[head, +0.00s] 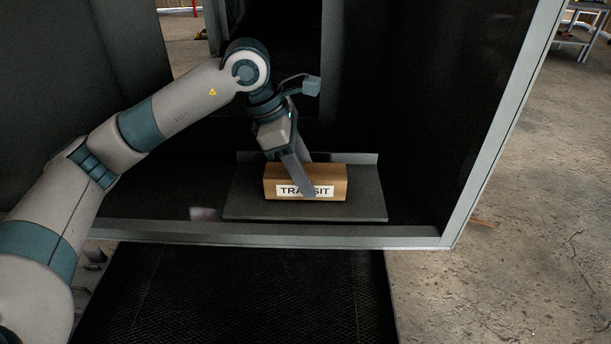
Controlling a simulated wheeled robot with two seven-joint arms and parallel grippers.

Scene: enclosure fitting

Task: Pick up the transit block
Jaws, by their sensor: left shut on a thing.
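The transit block (335,174) is a tan box with a white label reading TRANSIT, partly covered by a finger. It sits on a grey plate (243,203) with a raised back edge, inside the dark enclosure. My left gripper (304,180) reaches down from above and is shut on the block, one finger across its front face and label. The other finger is mostly hidden behind it. The block looks level, and I see no clear gap between it and the plate. My right gripper is not in view.
The enclosure's grey front sill (330,236) and right frame post (500,135) border the opening. A dark mesh platform (235,295) lies in front below the sill. Open concrete floor (530,220) lies to the right. A small pale object (205,214) is left of the plate.

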